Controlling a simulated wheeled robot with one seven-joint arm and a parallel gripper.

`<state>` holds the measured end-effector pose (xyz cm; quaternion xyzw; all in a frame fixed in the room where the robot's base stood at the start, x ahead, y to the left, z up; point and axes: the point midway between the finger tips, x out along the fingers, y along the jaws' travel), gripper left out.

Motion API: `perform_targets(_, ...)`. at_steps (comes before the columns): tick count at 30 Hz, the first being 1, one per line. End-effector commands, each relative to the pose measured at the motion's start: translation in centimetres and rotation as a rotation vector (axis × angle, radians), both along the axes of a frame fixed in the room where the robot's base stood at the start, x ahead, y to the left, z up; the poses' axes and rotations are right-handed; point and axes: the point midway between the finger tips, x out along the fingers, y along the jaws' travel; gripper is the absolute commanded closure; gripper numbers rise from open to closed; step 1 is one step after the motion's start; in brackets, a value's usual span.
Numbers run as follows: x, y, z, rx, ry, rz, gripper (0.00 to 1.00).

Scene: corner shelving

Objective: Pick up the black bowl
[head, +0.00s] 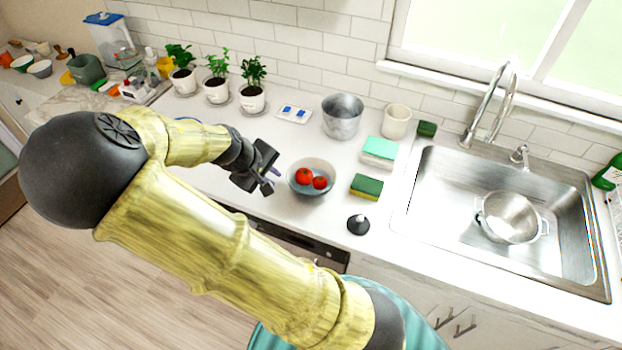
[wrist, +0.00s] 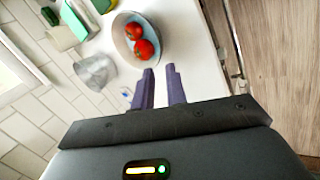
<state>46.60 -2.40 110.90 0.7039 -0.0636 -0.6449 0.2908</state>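A grey-blue bowl (head: 298,188) stands on the white counter with two red tomatoes (head: 304,175) in it. I see no bowl that looks clearly black. The bowl also shows in the wrist view (wrist: 122,47), beyond my fingertips and a little to the left. My gripper (head: 274,175) is just left of the bowl in the head view, apart from it as far as I can tell. In the wrist view its two purple fingers (wrist: 160,76) are apart with nothing between them, so it is open.
Green sponges (head: 366,187) and a dark stopper-like object (head: 358,225) lie right of the bowl. A metal pot (head: 342,117) and a white cup (head: 396,121) stand behind. The sink (head: 440,205) is further right. Potted plants (head: 251,98) line the wall.

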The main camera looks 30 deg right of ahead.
Motion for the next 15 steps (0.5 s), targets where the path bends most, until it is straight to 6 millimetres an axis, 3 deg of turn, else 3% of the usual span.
perform_targets(10,0.21,0.02,0.2,-0.01,-0.004,0.006,0.86)
perform_targets(15,0.32,-0.65,-0.68,-0.011,-0.002,0.0,0.86)
